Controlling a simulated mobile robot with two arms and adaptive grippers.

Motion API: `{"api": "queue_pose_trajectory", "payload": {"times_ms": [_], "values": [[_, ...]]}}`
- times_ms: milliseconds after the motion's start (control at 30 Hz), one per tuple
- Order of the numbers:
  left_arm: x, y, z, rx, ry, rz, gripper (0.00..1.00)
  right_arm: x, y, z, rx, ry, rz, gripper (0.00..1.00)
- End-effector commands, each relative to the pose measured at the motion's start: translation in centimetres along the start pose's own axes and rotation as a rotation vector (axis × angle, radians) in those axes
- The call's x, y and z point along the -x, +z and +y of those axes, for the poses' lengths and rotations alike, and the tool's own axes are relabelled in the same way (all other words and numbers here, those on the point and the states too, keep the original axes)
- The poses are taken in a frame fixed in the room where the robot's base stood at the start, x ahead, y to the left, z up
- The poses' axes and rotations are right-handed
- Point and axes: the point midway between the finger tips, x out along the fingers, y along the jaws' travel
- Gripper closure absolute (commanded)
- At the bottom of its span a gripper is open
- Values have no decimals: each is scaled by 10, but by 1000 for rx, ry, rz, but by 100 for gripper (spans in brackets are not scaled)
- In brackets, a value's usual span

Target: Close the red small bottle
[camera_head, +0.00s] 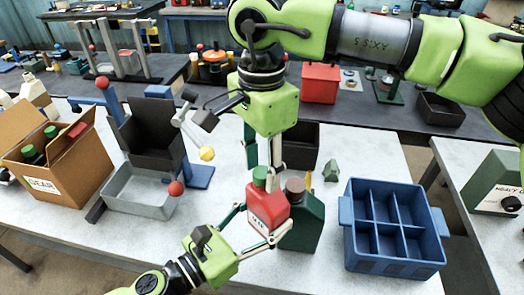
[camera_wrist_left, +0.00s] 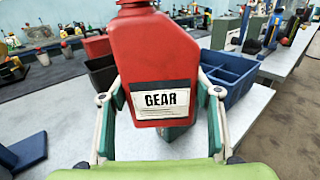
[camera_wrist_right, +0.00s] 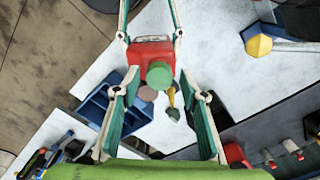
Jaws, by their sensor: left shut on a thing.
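The red small bottle (camera_head: 268,208) is upright, with a green cap (camera_head: 260,175) on its top. In the left wrist view the bottle (camera_wrist_left: 157,65) bears a "GEAR" label and its cap is out of frame. My left gripper (camera_head: 264,238) is shut on the bottle's sides. My right gripper (camera_head: 264,158) points down just above the cap with its fingers apart. In the right wrist view the green cap (camera_wrist_right: 160,75) shows beyond the open fingers, which do not appear to grip it. Whether the cap is fully seated cannot be told.
A dark green bottle (camera_head: 304,228) with a brown cap stands close behind the red one. A blue divided crate (camera_head: 398,268) is at right. A cardboard box (camera_head: 75,175) holds bottles at left, beside a grey tray (camera_head: 140,203). A black bin (camera_head: 303,140) stands behind the right gripper.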

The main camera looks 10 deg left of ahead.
Motion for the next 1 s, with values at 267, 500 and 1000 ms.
{"api": "queue_pose_trajectory", "payload": {"times_ms": [267,500,1000], "values": [[0,2,0,-1,-1,-4,100,-4,0,0,0,0,-1,61],[0,2,0,-1,-1,-4,100,-4,0,0,0,0,-1,100],[0,2,-1,-2,-2,-4,100,-4,0,0,-576,-1,-1,100]]}}
